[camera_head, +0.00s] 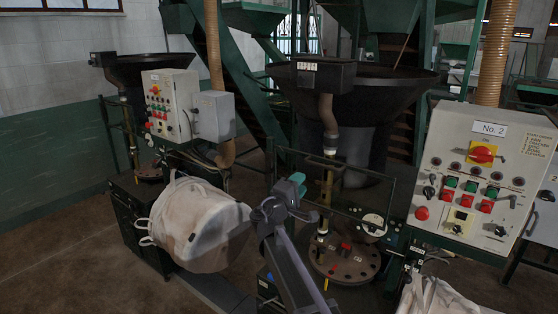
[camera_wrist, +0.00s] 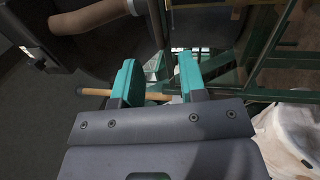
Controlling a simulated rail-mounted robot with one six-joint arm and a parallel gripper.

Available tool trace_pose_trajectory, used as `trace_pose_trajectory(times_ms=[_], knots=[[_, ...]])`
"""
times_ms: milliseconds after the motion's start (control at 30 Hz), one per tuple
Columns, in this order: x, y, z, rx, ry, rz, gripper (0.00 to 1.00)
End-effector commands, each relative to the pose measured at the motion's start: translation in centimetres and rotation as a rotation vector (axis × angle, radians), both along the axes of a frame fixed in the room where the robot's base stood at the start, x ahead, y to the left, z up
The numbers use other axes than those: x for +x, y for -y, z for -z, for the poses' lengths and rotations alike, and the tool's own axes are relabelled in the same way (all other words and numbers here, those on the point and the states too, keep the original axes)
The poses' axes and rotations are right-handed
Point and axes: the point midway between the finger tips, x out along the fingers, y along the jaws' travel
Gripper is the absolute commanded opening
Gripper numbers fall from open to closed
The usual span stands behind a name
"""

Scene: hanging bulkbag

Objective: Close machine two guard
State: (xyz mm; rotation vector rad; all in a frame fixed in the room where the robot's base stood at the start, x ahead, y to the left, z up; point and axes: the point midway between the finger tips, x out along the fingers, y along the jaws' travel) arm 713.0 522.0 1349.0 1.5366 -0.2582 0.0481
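Machine two carries a grey control panel (camera_head: 478,180) labelled "No. 2" at the right of the head view, with a dark hopper (camera_head: 390,85) to its left. A thin dark-green frame with a see-through pane, which looks like the guard (camera_head: 358,165), stands below the hopper. Green frame bars (camera_wrist: 290,68) also show at the right of the wrist view. My gripper (camera_head: 292,187) is near the frame's left side in the head view. In the wrist view its teal fingers (camera_wrist: 157,78) are apart, with nothing clearly held. Contact with the frame cannot be told.
A white bulk bag (camera_head: 200,225) hangs at the left machine; another white bag (camera_head: 435,297) is at the bottom right. A round plate (camera_head: 345,265) with red parts lies below the frame. A light rod (camera_wrist: 92,92) shows behind the fingers. Open floor lies at the lower left.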

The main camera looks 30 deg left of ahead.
Motion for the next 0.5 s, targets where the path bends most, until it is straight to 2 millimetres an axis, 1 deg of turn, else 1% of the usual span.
trace_pose_trajectory(times_ms=[133,233,367,500], knots=[[0.2,0.0,-0.1,0.002,0.002,-0.015,0.38],[1.3,0.1,-0.4,0.003,0.001,-0.012,0.38],[4.0,0.3,-1.0,0.003,0.001,-0.011,0.38],[7.3,0.7,-1.7,0.004,0.0,-0.01,0.38]])
